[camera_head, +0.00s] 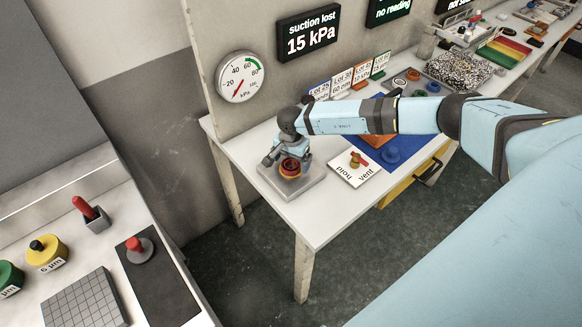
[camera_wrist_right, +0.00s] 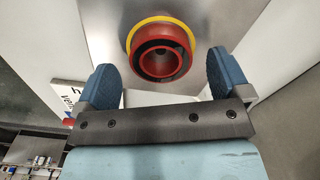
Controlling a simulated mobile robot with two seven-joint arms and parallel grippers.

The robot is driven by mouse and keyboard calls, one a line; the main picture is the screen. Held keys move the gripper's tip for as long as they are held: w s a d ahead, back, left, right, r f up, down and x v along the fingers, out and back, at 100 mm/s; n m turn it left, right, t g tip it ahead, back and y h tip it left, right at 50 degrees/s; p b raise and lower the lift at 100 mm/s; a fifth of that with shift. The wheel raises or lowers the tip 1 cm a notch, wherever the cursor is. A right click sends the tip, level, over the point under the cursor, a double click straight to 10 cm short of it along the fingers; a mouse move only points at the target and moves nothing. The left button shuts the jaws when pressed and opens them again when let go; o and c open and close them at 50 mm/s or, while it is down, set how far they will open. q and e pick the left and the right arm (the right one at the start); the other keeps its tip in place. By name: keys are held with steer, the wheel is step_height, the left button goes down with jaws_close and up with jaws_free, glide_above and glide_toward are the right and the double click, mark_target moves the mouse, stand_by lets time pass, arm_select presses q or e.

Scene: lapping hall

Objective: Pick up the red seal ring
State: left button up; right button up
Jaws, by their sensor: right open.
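The red seal ring (camera_head: 291,167) is on a grey metal plate (camera_head: 306,188) at the white table's near left corner. In the right wrist view the red ring (camera_wrist_right: 177,66) has a dark band inside and a yellow ring (camera_wrist_right: 134,38) around its far end. My right gripper (camera_head: 286,159) is at the red ring, its arm coming from the right. In the right wrist view its two blue fingers (camera_wrist_right: 162,72) are spread and empty, with the ring between and beyond their tips. I cannot tell whether they touch it. My left gripper is not in view.
A white card (camera_head: 342,172) with a red and brass valve lies right of the plate. A blue mat (camera_head: 412,147) lies beyond it. A gauge (camera_head: 240,77) and a "suction lost" display (camera_head: 308,32) hang on the panel behind. A separate bench (camera_head: 85,230) stands left across a gap.

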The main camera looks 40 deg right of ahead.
steer(key=shift+f, duration=0.65)
steer(key=shift+r, duration=0.1)
steer(key=c, duration=1)
